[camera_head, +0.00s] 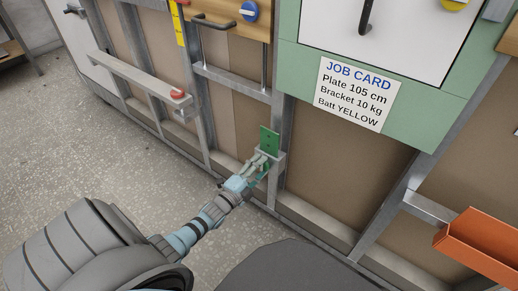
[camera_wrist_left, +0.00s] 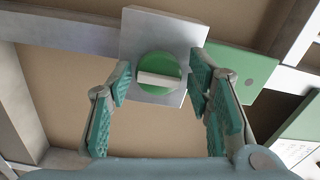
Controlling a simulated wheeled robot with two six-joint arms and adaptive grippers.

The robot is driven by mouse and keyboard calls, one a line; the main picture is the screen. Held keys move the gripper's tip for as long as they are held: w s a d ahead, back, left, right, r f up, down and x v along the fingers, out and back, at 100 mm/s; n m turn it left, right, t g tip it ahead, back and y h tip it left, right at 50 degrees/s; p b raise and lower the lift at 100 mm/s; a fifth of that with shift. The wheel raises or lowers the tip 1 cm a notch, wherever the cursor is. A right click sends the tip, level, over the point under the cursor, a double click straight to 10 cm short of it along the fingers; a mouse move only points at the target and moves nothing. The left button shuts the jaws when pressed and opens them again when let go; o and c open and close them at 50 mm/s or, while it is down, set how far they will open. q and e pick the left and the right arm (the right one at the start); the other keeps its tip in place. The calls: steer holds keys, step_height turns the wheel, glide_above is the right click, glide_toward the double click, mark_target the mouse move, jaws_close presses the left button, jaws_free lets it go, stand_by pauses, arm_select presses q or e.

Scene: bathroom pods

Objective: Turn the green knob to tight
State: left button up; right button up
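The green knob (camera_wrist_left: 159,73) is a round green disc with a pale raised bar across it, nearly level in the left wrist view. It sits on a grey square plate (camera_wrist_left: 187,32). My left gripper (camera_wrist_left: 160,85) is open, with one teal-padded finger on each side of the knob and a gap to it on both sides. In the head view my left gripper (camera_head: 262,160) is low at the wall frame, beside a green plate (camera_head: 269,140), and it hides most of the knob. My right gripper is in neither view.
A job card (camera_head: 353,94) is on the green panel above right. An orange tray (camera_head: 482,246) juts out at the lower right. A ledge with a red button (camera_head: 177,94) and a blue knob (camera_head: 249,11) are on the left part of the wall. The floor at left is clear.

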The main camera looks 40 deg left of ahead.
arm_select(q)
steer(key=s, duration=1.2)
steer(key=shift+d, duration=0.15)
steer(key=shift+d+f, duration=0.1)
